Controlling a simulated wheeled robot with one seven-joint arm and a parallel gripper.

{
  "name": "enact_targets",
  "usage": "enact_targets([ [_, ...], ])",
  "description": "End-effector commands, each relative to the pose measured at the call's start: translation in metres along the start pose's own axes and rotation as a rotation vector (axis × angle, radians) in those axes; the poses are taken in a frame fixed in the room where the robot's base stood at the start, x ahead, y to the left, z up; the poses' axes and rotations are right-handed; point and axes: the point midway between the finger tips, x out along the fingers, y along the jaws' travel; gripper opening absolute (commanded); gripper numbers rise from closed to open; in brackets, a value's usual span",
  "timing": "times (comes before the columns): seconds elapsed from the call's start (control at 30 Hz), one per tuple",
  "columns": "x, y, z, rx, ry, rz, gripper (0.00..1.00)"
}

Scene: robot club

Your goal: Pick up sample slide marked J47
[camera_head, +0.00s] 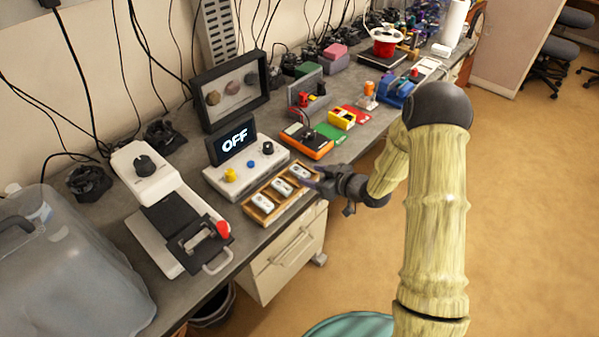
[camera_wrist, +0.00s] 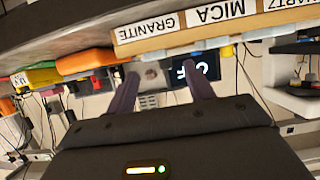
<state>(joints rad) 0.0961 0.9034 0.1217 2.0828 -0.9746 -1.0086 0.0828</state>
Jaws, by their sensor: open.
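A wooden tray (camera_head: 248,211) near the front edge of the bench holds three whitish sample slides, each in its own compartment: a near slide (camera_head: 262,202), a middle slide (camera_head: 281,187) and a far slide (camera_head: 299,171). Their markings are too small to read, so I cannot tell which is J47. My gripper (camera_head: 322,180) is beside the tray's far right end, by the far slide. In the wrist view, which is upside down, my gripper (camera_wrist: 160,84) has its fingers apart with nothing held. The tray's front (camera_wrist: 200,24) reads GRANITE, MICA and a partly cut-off QUARTZ.
Behind the tray stands a white console (camera_head: 245,166) with an OFF display (camera_head: 234,140). A white microscope-like device (camera_head: 160,205) is left, an orange device (camera_head: 306,143) beyond. A grey translucent bin (camera_head: 65,265) fills the lower left. Floor right of the bench is open.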

Motion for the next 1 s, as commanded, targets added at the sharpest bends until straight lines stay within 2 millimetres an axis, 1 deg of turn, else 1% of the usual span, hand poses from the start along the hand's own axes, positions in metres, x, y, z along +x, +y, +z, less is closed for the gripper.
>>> enact_targets([
  [0.13,0.012,0.001,-0.002,0.000,-0.001,-0.002,0.53],
  [0.3,0.036,0.003,-0.001,0.000,-0.001,-0.002,0.53],
  [0.43,0.049,0.003,0.000,0.000,-0.001,-0.002,0.53],
  [0.97,0.051,0.003,0.001,0.000,0.000,0.000,0.53],
  [1.0,0.051,0.003,0.001,0.000,0.000,0.000,0.51],
])
